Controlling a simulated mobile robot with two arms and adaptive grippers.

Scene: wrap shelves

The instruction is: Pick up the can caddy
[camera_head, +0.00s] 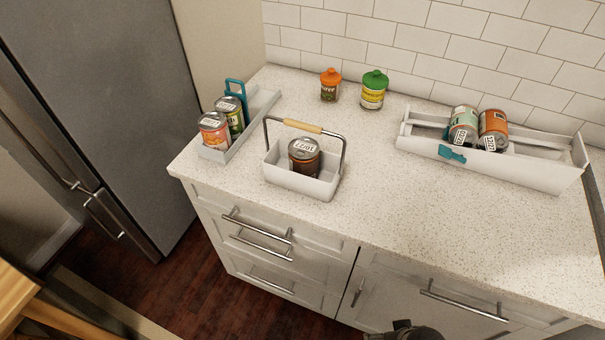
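The can caddy (302,178) is a white open tray with a grey metal bail and a light wooden grip (302,127). It stands upright on the speckled counter, left of the middle. A brown can (304,157) with a white label stands in it. The handle arches above the can, clear of other things. Nothing of mine touches the caddy. A small dark piece, probably of my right gripper (410,331), shows at the bottom edge, well below and right of the caddy. Its fingers cannot be made out. My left gripper is not in view.
A white tray with two cans (214,130) stands left of the caddy. Two shakers (372,90) stand behind it. A white rack (490,164) with two tilted cans lies at right. Counter (400,210) between caddy and rack is clear. Drawer handles project from the front.

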